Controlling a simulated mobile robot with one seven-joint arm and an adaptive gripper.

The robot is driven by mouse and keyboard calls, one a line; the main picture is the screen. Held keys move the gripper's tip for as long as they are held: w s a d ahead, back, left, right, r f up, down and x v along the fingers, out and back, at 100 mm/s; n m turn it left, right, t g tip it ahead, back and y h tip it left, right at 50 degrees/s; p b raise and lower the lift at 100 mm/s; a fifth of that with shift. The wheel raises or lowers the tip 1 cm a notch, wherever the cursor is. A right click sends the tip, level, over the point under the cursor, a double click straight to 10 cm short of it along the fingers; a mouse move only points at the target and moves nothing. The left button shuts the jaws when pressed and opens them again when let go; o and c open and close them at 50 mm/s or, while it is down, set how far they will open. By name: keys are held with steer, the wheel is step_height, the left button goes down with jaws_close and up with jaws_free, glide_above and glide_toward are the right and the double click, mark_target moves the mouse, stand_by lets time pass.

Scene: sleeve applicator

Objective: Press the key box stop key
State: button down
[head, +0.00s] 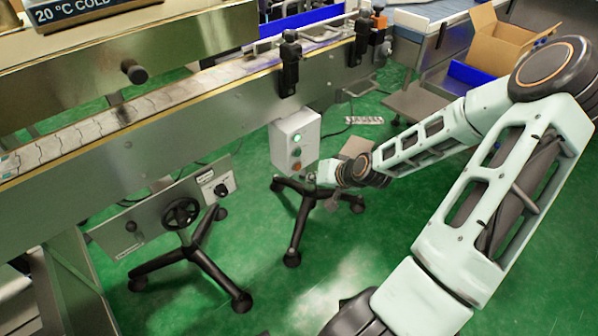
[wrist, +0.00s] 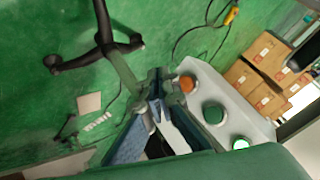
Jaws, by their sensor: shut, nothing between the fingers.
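The key box (head: 284,146) is a pale grey box hanging below the conveyor frame; it also shows in the wrist view (wrist: 240,100). Its front has three round keys in a column: a lit pale green one (wrist: 240,143) at the top, a dark green one (wrist: 213,113) in the middle and an orange-red one (wrist: 187,84) at the bottom. No key lettering is legible. My gripper (head: 313,178) is shut and empty, close to the box's lower end. In the wrist view its fingertips (wrist: 158,75) appear beside the orange-red key; I cannot tell whether they touch.
The conveyor (head: 150,110) runs along the left above the box. A black-legged stand (head: 299,220) is below the box, near my gripper. A handwheel panel (head: 180,212) stands to the left. Cardboard boxes (wrist: 262,75) show in the wrist view. Green floor is open at the front.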

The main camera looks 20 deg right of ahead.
steer(key=shift+w+a, duration=0.2)
steer(key=shift+w, duration=0.35)
steer(key=shift+w+a, duration=0.15)
steer(key=shift+w, duration=0.4)
stand_by(0.6)
steer(key=shift+w+a, duration=0.15)
steer(key=shift+w, duration=0.25)
steer(key=shift+w+a, duration=0.15)
steer(key=shift+w, duration=0.25)
stand_by(0.6)
stand_by(0.3)
steer(key=shift+s+d+p, duration=0.3)
steer(key=shift+s, duration=0.5)
steer(key=s, duration=0.1)
steer(key=s+d+p, duration=0.1)
steer(key=s, duration=0.1)
steer(key=s+p, duration=0.1)
steer(key=shift+s+d, duration=0.35)
